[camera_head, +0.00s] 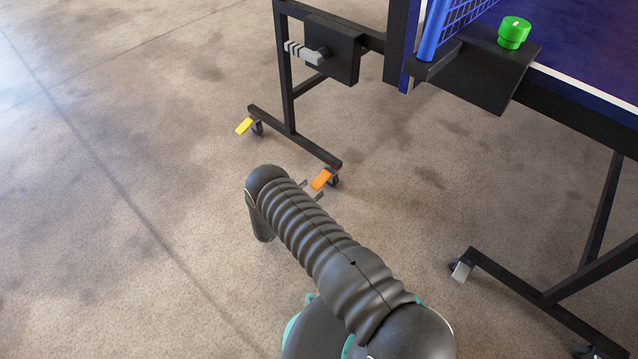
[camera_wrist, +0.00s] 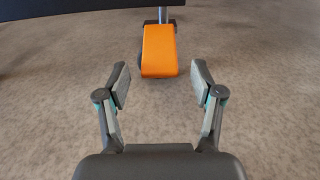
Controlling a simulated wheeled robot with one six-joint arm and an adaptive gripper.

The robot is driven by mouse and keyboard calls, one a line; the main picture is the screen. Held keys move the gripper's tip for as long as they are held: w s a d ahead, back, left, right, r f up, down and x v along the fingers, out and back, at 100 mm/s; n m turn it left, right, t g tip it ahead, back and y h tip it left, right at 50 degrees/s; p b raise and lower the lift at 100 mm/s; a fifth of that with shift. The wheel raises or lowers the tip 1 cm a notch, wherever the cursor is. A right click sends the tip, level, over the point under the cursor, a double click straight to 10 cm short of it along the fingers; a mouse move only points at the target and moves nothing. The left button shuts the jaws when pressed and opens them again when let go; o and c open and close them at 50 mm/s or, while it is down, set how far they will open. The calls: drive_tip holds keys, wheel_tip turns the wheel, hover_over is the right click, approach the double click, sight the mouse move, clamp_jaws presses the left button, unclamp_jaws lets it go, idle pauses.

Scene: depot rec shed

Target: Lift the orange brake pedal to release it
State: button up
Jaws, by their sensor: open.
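The orange brake pedal (camera_head: 321,179) is on a caster at the near end of the table's left foot bar in the head view. In the wrist view the orange pedal (camera_wrist: 159,52) is ahead, in line with the gap between my fingers, its flat face sloping down toward me. My gripper (camera_wrist: 160,82) is open and empty, with its fingers on either side of the gap and short of the pedal. In the head view my gripper (camera_head: 311,190) shows only in part beside the pedal, with the rest hidden behind my arm.
A yellow pedal (camera_head: 244,126) is on the caster at the far end of the same bar. A grey pedal (camera_head: 461,271) is on the right leg's caster. The dark foot bar (camera_wrist: 60,8) crosses the wrist view's upper left. Floor to the left is clear.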

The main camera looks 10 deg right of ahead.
sight(319, 183)
drive_tip(key=shift+x, duration=2.3)
clamp_jaws()
